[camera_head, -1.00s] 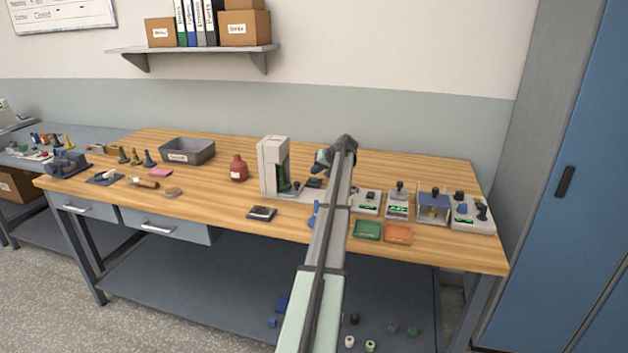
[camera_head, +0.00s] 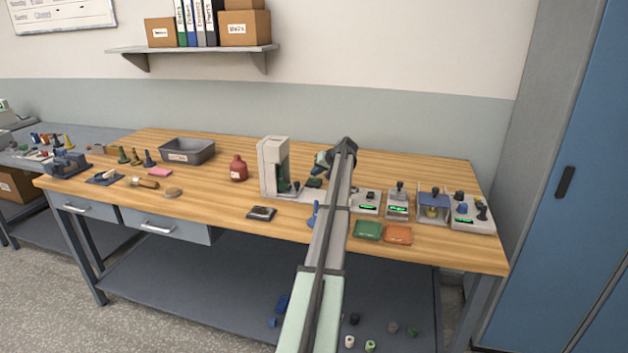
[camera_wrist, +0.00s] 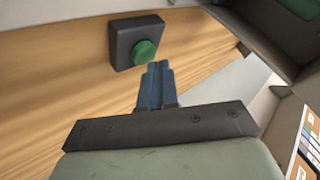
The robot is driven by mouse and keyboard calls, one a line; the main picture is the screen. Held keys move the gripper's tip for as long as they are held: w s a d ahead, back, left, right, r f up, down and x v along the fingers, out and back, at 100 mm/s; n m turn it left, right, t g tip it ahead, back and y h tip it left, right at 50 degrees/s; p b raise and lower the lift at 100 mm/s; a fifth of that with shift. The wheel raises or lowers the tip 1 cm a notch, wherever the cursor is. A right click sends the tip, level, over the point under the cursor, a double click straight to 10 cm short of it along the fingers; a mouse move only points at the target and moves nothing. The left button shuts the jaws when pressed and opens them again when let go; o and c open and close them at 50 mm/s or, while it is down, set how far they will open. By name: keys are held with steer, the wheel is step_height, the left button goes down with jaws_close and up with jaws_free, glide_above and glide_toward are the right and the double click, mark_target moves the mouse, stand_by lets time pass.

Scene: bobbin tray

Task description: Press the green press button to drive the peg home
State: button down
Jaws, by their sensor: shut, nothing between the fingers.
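The green press button (camera_wrist: 146,52) is a round cap on a dark square box (camera_wrist: 122,38), seen in the upper middle of the wrist view. In the head view the button box (camera_head: 314,183) sits on the bench just right of the press, partly hidden by my arm. My gripper (camera_wrist: 158,66) is shut and empty, its blue fingertips beside the lower right of the cap in the wrist view. I cannot tell whether they touch it. The grey press (camera_head: 271,165) stands upright on the bench. I cannot make out the peg.
Several small devices, including a grey one with a green display (camera_head: 398,204), stand right of my arm. The bench behind is clear.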

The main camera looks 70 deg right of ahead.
mark_target(316, 179)
steer(key=shift+f, duration=0.45)
stand_by(0.6)
steer(key=shift+r, duration=0.15)
stand_by(0.3)
steer(key=shift+r, duration=0.75)
steer(key=shift+r, duration=2.5)
